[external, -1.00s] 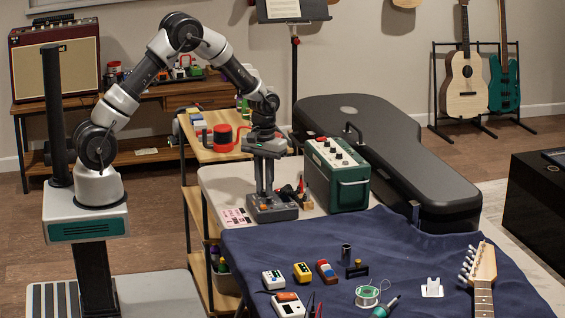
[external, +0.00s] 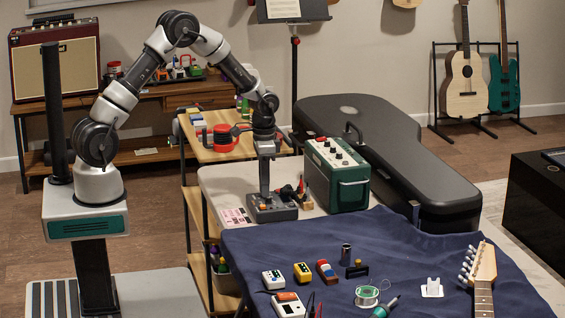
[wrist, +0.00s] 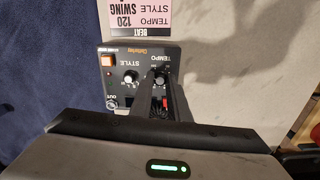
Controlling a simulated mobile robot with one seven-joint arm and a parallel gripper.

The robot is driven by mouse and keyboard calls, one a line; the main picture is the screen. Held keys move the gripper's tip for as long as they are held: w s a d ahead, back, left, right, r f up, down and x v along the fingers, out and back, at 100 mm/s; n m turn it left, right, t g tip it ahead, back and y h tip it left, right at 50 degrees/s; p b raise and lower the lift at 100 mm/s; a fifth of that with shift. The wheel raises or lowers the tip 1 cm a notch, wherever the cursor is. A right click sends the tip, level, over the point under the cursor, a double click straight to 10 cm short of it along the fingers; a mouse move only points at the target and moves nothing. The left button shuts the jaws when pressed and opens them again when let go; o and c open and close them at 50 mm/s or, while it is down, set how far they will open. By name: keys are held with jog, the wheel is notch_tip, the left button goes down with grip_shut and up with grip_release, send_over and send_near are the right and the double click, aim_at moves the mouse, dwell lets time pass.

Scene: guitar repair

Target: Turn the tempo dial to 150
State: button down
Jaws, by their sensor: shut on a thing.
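A dark grey box (external: 280,213) with a TEMPO dial and a STYLE dial stands on the light table. In the wrist view the same box (wrist: 118,69) shows upside down. The black TEMPO dial (wrist: 162,73) sits at the fingertips and is partly hidden by them. My gripper (external: 264,192) points straight down on the box and is shut on this dial. In the wrist view my gripper's (wrist: 161,82) two fingers reach to the dial's sides. The dial's pointer and scale setting cannot be read.
A pink and white card (wrist: 128,14) beside the box reads BEAT, TEMPO 120, STYLE SWING. The white STYLE dial (wrist: 130,77) and an orange button (wrist: 107,60) are close by. Red and black plugs (external: 301,190) and a green amplifier (external: 337,175) stand right of the box.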

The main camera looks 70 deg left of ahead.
jog(key=shift+m, duration=0.6)
jog(key=c, duration=1.7)
grip_release()
jog(key=shift+o, duration=0.2)
notch_tip(320, 180, up, 18)
jog(key=p, duration=0.2)
jog(key=shift+f+p, duration=0.25)
jog(key=shift+p, duration=0.1)
